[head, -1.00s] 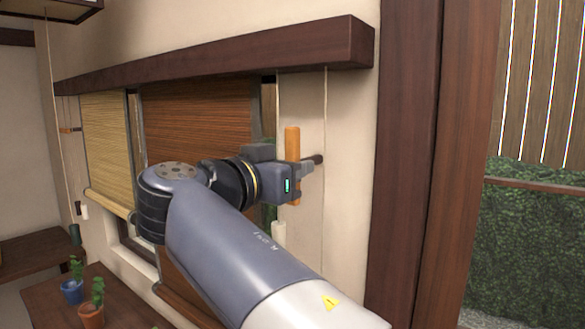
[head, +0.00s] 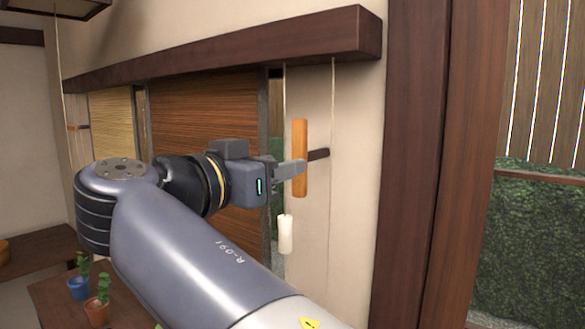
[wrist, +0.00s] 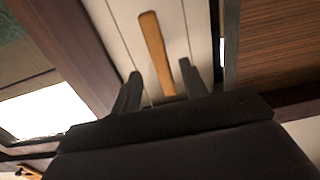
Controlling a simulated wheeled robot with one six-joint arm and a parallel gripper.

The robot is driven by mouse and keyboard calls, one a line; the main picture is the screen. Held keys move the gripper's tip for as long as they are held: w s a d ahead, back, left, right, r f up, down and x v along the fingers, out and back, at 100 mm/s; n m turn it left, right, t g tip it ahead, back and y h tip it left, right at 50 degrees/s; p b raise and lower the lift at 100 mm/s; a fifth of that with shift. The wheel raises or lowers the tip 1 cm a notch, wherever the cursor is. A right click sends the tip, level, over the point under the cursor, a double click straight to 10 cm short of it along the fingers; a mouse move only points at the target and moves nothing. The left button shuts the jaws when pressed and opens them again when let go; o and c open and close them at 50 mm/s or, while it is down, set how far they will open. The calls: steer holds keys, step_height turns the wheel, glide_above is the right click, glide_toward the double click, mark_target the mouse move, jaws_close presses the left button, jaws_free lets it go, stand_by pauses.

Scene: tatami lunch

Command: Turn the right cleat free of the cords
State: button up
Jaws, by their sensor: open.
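The right cleat (head: 300,158) is an orange wooden bar standing upright on a dark peg at the wall. It also shows in the wrist view (wrist: 154,45). Two thin pale cords run down the wall, a left cord (head: 285,100) and a right cord (head: 333,120). The cleat stands upright between them and looks apart from both. My gripper (head: 292,169) is open in front of the cleat. In the wrist view its two dark fingers (wrist: 161,78) are spread, with the cleat's near end showing between them; contact cannot be told.
A white cord pull (head: 286,234) hangs below the gripper. A brown blind (head: 200,120) covers the window to the left, with a second cleat (head: 78,128) at far left. Potted plants (head: 98,312) stand on a low table. A dark wooden post (head: 410,150) rises to the right.

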steer(key=v, duration=0.4)
steer(key=shift+s+a+b, duration=0.3)
steer(key=shift+w+d, duration=0.1)
steer(key=p, duration=0.2)
glide_above(298, 198)
steer(key=w, duration=0.1)
steer(key=shift+d, duration=0.15)
steer(key=shift+s, duration=0.1)
stand_by(0.4)
